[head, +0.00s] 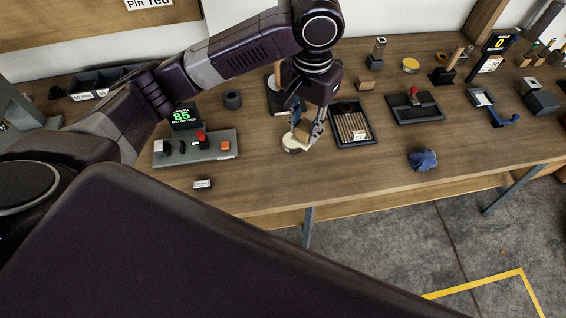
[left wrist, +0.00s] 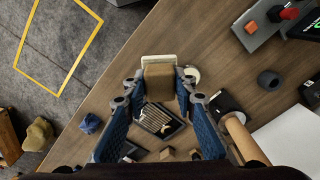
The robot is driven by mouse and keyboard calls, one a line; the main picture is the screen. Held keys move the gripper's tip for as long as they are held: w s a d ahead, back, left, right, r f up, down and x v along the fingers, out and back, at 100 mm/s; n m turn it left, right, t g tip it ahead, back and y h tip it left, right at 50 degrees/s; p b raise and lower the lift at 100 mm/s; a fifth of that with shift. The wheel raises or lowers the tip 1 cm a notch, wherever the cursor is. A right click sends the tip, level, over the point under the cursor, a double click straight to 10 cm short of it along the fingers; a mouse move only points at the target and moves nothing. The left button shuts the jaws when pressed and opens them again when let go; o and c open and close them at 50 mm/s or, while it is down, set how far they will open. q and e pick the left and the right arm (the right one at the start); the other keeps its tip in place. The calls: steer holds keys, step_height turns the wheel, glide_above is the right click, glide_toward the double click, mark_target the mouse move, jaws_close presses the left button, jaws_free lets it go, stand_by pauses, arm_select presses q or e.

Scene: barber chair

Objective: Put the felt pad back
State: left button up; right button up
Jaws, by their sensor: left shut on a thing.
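My left gripper (head: 305,138) is low over the middle of the workbench, left of a dark tray of rods (head: 346,106). In the left wrist view its blue-lined fingers (left wrist: 161,88) are shut on a brown block (left wrist: 160,80) with a pale cream layer (left wrist: 159,61) at its far end; this looks like the felt pad. In the head view the fingers mostly hide it. A round pale disc (head: 291,143) is beside the fingertips, and also shows in the left wrist view (left wrist: 193,76). I cannot tell if they touch. My right gripper is not in view.
A grey control board (head: 223,155) with a red knob and a display (head: 186,117) stand to the left. A crumpled blue cloth (head: 423,160) lies right, near the front edge. A small labelled block (head: 203,184) is front left. Bare wood lies between tray and cloth.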

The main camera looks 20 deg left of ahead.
arm_select(q)
step_height(320, 180, down, 15)
steer(key=shift+d+r+p, duration=0.1)
steer(key=shift+d+p, duration=0.05)
steer(key=shift+p, duration=0.7)
steer(key=shift+f, duration=0.7)
step_height(320, 180, down, 3)
steer(key=shift+r, duration=0.2)
steer(key=shift+f+p, duration=0.3)
steer(key=shift+f, duration=0.2)
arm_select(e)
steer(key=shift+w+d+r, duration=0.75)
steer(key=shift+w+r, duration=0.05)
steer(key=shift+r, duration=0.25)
arm_select(q)
steer(key=o, duration=0.6)
steer(key=shift+f, duration=0.15)
steer(key=o, duration=0.5)
